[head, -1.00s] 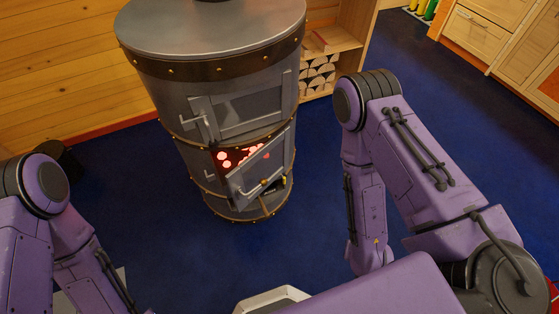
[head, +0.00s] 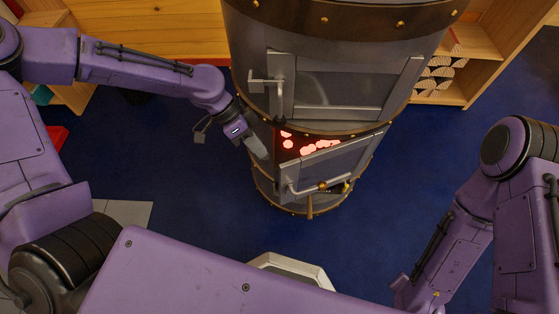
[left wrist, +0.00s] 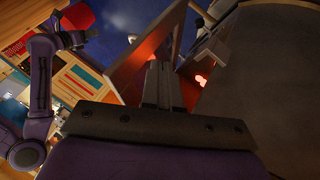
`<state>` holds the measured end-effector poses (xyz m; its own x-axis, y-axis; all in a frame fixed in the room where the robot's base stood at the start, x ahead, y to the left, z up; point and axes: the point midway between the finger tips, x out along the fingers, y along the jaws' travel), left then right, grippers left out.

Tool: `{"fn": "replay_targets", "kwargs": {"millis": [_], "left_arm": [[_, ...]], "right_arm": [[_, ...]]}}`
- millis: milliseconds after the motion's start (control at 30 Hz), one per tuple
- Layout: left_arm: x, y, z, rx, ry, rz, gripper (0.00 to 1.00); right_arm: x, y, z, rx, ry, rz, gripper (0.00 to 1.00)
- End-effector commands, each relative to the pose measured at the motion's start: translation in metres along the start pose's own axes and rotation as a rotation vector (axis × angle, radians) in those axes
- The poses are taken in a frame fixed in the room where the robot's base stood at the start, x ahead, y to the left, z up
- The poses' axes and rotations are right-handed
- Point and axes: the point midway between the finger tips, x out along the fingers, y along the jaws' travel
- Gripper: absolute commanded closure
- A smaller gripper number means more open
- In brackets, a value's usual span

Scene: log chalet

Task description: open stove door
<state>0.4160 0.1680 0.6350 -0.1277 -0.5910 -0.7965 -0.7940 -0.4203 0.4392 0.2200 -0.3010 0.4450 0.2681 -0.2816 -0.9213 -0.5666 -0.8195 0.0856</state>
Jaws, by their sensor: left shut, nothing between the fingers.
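The stove (head: 335,55) is a grey metal cylinder with riveted bands. Its upper door (head: 340,88) is closed, with a latch handle at its left. Its lower door (head: 340,166) stands ajar, hinged at the right, with a bar handle (head: 318,185). Red glowing coals (head: 310,146) show in the gap. My left gripper (head: 257,148) is at the left edge of the lower opening, near the door's free edge. Contact is unclear. In the left wrist view its shut, empty fingers (left wrist: 161,84) are beside a red-lit panel (left wrist: 145,52), with coals to the right. My right gripper is out of view.
A wooden shelf with cut logs (head: 440,75) stands behind the stove at the right. Wooden shelving (head: 150,30) is at the back left. Blue floor (head: 410,165) is clear to the stove's right.

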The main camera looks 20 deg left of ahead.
Motion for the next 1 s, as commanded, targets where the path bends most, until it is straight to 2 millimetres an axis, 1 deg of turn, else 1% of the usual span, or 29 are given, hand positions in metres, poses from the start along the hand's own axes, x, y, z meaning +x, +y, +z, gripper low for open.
{"fn": "replay_targets", "kwargs": {"millis": [67, 167, 267, 400, 500, 600, 733, 1000], "left_arm": [[-0.003, -0.001, 0.002, 0.038, -0.005, 0.005, 1.0], [0.005, -0.001, 0.006, 0.042, -0.008, 0.005, 1.0], [0.023, -0.002, 0.009, 0.033, -0.006, 0.003, 1.0], [0.052, -0.002, 0.011, 0.029, -0.005, 0.002, 1.0], [0.069, -0.001, 0.011, 0.029, -0.005, 0.001, 1.0], [0.082, -0.001, 0.01, 0.029, -0.005, 0.0, 1.0], [0.089, -0.001, 0.008, 0.03, -0.004, -0.001, 1.0], [0.09, 0.0, 0.007, 0.03, -0.004, 0.0, 1.0]], "right_arm": [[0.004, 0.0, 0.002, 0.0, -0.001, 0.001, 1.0], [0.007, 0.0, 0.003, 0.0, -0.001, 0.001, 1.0], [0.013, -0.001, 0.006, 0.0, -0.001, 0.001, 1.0], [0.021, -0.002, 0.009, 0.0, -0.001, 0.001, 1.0], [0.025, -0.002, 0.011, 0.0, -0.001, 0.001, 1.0], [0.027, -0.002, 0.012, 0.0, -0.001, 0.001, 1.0], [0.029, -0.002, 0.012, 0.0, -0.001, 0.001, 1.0], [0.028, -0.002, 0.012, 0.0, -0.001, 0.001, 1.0]]}}
